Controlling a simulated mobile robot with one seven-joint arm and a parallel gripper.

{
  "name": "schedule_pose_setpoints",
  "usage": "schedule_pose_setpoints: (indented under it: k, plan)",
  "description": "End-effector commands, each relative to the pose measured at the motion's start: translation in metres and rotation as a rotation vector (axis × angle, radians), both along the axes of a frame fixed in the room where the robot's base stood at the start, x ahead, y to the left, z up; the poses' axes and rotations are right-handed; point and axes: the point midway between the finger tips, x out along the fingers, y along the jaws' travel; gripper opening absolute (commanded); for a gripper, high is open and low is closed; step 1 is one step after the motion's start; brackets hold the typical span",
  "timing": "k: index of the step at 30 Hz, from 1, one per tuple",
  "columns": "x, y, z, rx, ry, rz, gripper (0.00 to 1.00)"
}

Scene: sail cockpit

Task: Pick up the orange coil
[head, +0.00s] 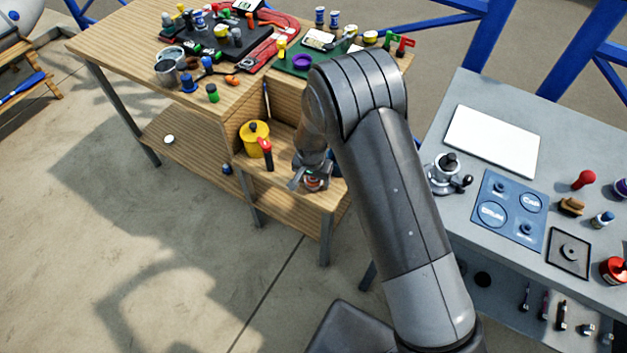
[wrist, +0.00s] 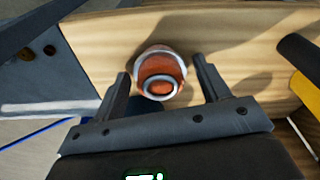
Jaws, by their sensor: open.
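The orange coil (wrist: 161,88), a round orange thing with pale rings, is on the wooden shelf (wrist: 105,40) in the wrist view. A small part of the coil (head: 316,183) shows under my gripper (head: 309,181) in the head view. In the wrist view my gripper (wrist: 160,70) is open, with one finger on each side of the coil. Gaps show between the coil and both fingers, so nothing is held. I cannot tell how far the fingertips are above the shelf.
A yellow pot-like thing (head: 254,138) and a red-topped dark thing (head: 265,150) stand left of my gripper on the same shelf. The crowded wooden bench top (head: 130,45) rises behind. A grey table (head: 480,90) stands at the right. Open floor lies in front.

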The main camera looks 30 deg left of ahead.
Motion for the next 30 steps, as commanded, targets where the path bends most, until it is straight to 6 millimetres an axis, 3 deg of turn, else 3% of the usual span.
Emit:
schedule_pose_setpoints:
  k: [8, 24, 30]
  plan:
    - [0.0007, 0.0004, -0.0027, 0.001, -0.001, 0.000, 0.69]
    - [0.0007, 0.0003, -0.0026, 0.001, -0.001, 0.000, 0.25]
    - [0.0008, 0.0005, -0.0022, 0.001, -0.001, 0.000, 0.25]
